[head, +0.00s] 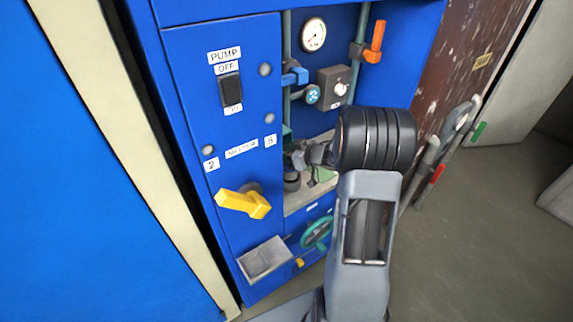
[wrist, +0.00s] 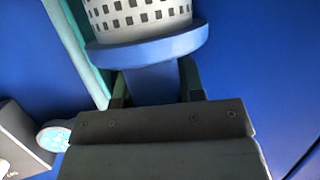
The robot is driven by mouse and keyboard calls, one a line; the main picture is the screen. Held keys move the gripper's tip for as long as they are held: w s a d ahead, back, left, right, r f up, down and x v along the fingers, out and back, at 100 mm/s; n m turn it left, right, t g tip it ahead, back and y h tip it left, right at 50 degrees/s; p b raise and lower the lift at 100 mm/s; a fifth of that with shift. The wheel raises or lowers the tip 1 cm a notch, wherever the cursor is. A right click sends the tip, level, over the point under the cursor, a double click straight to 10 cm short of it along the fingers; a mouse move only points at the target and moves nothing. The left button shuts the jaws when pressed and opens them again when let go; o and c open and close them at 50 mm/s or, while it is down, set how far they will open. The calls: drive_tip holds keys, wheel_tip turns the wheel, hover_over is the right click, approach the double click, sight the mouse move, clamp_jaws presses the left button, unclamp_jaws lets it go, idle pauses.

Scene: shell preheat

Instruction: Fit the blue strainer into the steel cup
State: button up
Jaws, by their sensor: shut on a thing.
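The strainer (wrist: 150,48) is in the wrist view, with a pale perforated basket above a blue flange and a blue stem. My gripper (wrist: 154,84) is shut on the blue stem, one finger on each side. The top of the basket is cut off by the picture edge. In the head view my gripper (head: 299,157) is in front of the recess of the blue panel, small and partly hidden by my wrist. I cannot make out the strainer there. I cannot pick out the steel cup in either view; my arm covers part of the recess.
The blue panel holds a pump switch (head: 231,90), a yellow lever (head: 244,202), a gauge (head: 313,34), a blue valve handle (head: 295,76) and an orange one (head: 375,42). A grey tray (head: 265,259) juts out low. Open floor (head: 480,240) lies to the right.

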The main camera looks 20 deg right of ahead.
drive_tip(key=shift+f+b, duration=0.45)
drive_tip(key=shift+f, duration=1.4)
drive_tip(key=shift+f, duration=0.35)
drive_tip(key=o, duration=0.9)
drive_tip(key=shift+o, duration=0.2)
drive_tip(key=shift+r, duration=0.1)
drive_tip(key=shift+r, duration=0.35)
drive_tip(key=p+v, duration=0.1)
drive_tip(key=v, duration=1.1)
drive_tip(key=shift+p, duration=0.4)
drive_tip(key=shift+f, duration=0.1)
